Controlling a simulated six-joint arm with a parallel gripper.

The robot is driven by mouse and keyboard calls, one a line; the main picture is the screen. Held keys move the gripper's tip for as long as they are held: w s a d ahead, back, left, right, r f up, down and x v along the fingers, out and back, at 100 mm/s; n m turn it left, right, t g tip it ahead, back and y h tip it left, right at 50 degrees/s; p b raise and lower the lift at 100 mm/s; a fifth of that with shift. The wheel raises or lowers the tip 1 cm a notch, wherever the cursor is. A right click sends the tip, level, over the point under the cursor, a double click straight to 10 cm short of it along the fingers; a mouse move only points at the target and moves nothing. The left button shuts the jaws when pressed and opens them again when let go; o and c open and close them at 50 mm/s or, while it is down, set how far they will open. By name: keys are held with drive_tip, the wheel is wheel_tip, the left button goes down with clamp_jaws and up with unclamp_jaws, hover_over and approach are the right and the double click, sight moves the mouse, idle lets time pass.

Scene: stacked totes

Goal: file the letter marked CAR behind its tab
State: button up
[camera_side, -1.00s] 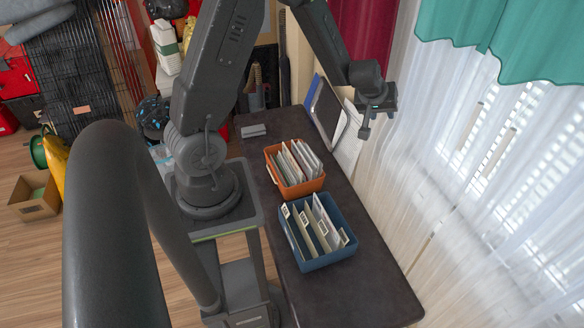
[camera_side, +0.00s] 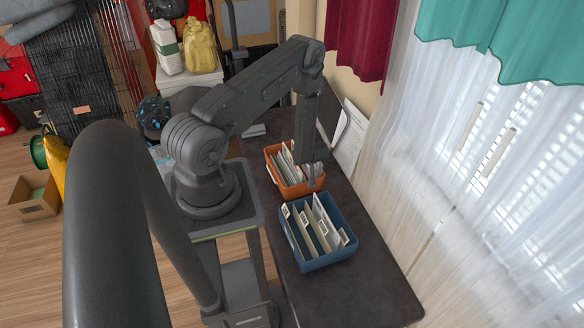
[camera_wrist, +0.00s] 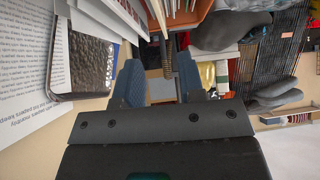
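An orange tote (camera_side: 297,192) on the dark table holds several upright letters (camera_side: 285,163), packed close together. A blue tote (camera_side: 322,263) in front of it holds cream divider tabs (camera_side: 312,240) with small labels too small to read. I cannot tell which letter is marked CAR. My gripper (camera_side: 314,179) points down at the right side of the orange tote, hiding part of its letters. In the wrist view my gripper (camera_wrist: 163,72) has its two fingers apart with nothing visible between them. The orange tote's edge (camera_wrist: 197,14) and some letters (camera_wrist: 178,10) show beyond the fingers.
A small grey object (camera_side: 254,131) lies at the table's back left. Papers (camera_side: 350,137) lean by the wall at the back, with printed text (camera_wrist: 35,80) in the wrist view. White curtains (camera_side: 450,180) hang along the right. The table's front (camera_side: 365,295) is clear.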

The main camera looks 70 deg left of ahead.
hover_over(292, 167)
drive_tip(key=f, duration=0.7)
drive_tip(key=shift+w+d, duration=0.15)
drive_tip(key=shift+d, duration=0.05)
drive_tip(key=shift+c, duration=0.2)
clamp_jaws()
